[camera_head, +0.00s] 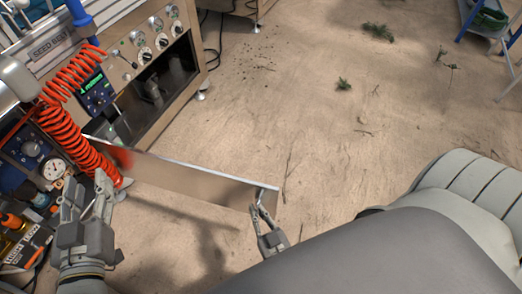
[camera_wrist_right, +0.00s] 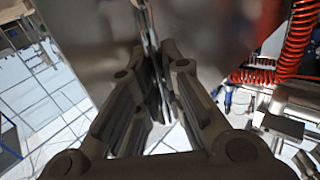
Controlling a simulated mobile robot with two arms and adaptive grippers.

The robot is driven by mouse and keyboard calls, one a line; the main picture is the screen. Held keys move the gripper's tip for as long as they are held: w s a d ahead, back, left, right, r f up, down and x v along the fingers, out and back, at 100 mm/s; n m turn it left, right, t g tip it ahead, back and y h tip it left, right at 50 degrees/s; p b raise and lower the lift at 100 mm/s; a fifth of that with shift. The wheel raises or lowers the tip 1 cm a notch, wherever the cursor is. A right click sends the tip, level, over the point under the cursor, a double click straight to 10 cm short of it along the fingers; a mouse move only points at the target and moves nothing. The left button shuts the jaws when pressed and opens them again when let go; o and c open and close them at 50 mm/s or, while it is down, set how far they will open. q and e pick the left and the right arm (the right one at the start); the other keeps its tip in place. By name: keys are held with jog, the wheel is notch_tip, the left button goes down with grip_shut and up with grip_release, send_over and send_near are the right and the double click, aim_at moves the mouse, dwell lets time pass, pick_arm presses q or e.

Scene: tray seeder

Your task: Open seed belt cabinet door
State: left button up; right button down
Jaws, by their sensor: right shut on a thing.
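The seed belt cabinet (camera_head: 165,85) stands at the upper left in the head view, with a row of knobs on its front. Its metal door (camera_head: 195,182) stands swung out over the floor, leaving the dark interior in view. My right gripper (camera_head: 262,208) is shut at the door's free outer end. In the right wrist view its fingers (camera_wrist_right: 158,95) close around the thin edge of the door panel (camera_wrist_right: 95,50); the exact contact is partly hidden. My left gripper (camera_head: 86,186) is open and empty, left of the door and apart from it.
A coiled red hose (camera_head: 70,105) hangs beside the cabinet, near my left gripper. A pressure gauge (camera_head: 53,169) and orange-handled tools are at the left edge. Bits of greenery (camera_head: 343,85) lie on the mostly clear floor. A metal-legged stand (camera_head: 490,25) is at the upper right.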

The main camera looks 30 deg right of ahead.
jog(key=shift+s+d, duration=0.1)
jog(key=shift+d, duration=0.05)
jog(key=c, duration=1.5)
grip_release()
jog(key=shift+r, duration=0.1)
